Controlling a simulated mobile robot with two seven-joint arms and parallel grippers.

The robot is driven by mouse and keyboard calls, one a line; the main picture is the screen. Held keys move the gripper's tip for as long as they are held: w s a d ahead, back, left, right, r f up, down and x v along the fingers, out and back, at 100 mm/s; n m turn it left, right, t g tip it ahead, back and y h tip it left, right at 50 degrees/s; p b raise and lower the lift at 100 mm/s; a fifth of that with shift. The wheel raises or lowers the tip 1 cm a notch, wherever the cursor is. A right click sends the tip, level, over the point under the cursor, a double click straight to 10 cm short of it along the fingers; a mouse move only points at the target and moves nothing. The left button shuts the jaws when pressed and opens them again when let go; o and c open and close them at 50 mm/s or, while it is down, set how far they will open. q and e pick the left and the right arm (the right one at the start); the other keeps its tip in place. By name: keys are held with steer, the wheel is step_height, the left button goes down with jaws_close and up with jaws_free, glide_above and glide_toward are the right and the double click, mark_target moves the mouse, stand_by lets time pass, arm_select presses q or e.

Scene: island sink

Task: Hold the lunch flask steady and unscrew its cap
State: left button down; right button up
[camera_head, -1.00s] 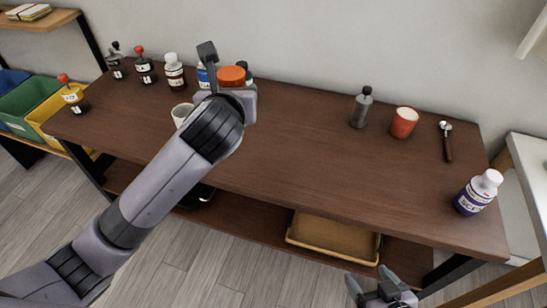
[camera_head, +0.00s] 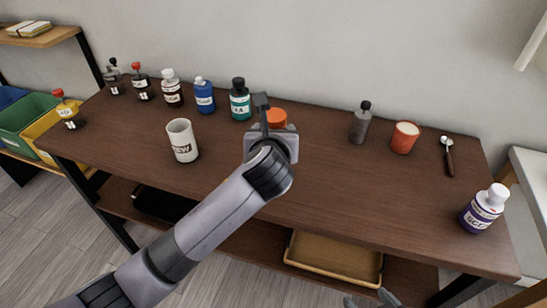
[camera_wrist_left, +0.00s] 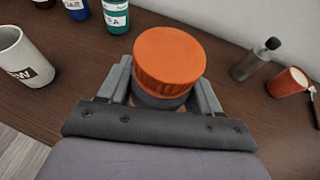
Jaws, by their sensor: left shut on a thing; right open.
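The lunch flask shows mainly by its ribbed orange cap (camera_head: 277,117), which also fills the middle of the left wrist view (camera_wrist_left: 168,58). A dark grey band of the flask body (camera_wrist_left: 160,99) shows under the cap. My left gripper (camera_head: 277,127) is shut on the flask below the cap, one finger on each side. The flask looks upright in the wrist view. Its lower body and base are hidden, so I cannot tell whether it touches the table. My right gripper (camera_head: 372,301) is open and only partly in view at the bottom edge, apart from the flask.
On the brown table (camera_head: 330,185), a white mug (camera_head: 182,141) stands left of my arm, with several bottles behind it. The right middle front is clear.

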arm_select(q)
steer(key=shift+f+b, duration=0.5)
steer(key=shift+f, duration=2.8)
steer(key=shift+f, duration=0.15)
steer(key=shift+c, duration=1)
jaws_free()
steer(key=shift+s+r, duration=0.3)
steer(key=shift+s, duration=0.1)
steer(key=p+v, duration=0.1)
steer(key=v, duration=1)
steer(key=shift+p, duration=0.35)
